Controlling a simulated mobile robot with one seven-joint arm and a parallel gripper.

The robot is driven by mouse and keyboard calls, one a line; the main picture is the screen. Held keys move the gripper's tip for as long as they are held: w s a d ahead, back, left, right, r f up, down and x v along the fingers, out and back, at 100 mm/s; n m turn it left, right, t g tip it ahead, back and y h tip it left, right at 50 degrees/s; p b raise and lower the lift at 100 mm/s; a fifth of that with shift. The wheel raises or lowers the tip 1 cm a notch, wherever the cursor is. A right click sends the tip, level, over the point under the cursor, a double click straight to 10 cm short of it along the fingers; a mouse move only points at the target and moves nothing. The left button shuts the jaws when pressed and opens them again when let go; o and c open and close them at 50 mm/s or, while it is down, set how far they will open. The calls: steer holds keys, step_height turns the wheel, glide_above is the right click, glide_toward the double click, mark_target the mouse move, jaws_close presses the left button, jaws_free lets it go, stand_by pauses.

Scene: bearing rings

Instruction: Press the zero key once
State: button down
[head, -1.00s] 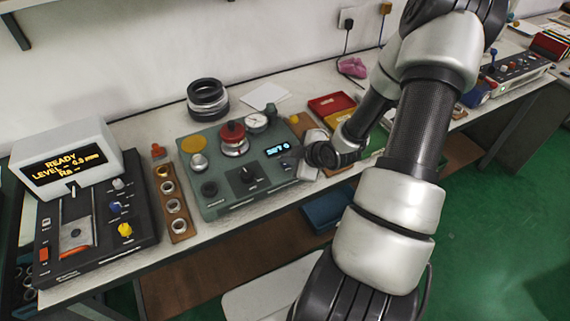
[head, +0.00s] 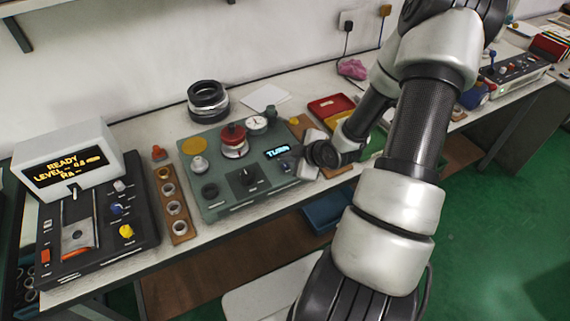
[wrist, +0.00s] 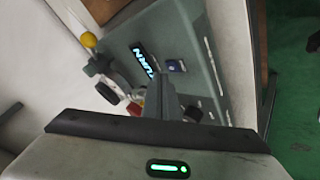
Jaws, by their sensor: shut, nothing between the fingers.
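The green-grey gauge unit (head: 222,205) sits mid-bench, and its lit display (head: 277,153) reads TURN. A small blue key (wrist: 176,66), which looks like the zero key, lies beside the display in the wrist view, where the display (wrist: 145,62) also reads TURN. Its label is too small to read. My gripper (head: 300,158) is over the unit's right edge, close to the display. In the wrist view my shut, empty fingers (wrist: 165,88) point toward the unit, their tips appearing just beside the blue key. I cannot tell whether they touch it.
The unit carries a red-topped spindle (head: 232,135), a dial gauge (head: 256,124) and a black knob (head: 244,178). A wooden ring rack (head: 173,207) and a READY display box (head: 70,160) stand left. Red and yellow trays (head: 330,105) lie behind my arm.

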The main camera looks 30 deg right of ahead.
steer(key=shift+r, duration=0.1)
step_height(320, 180, up, 5)
steer(key=p, duration=0.3)
steer(key=shift+p, duration=0.4)
stand_by(0.6)
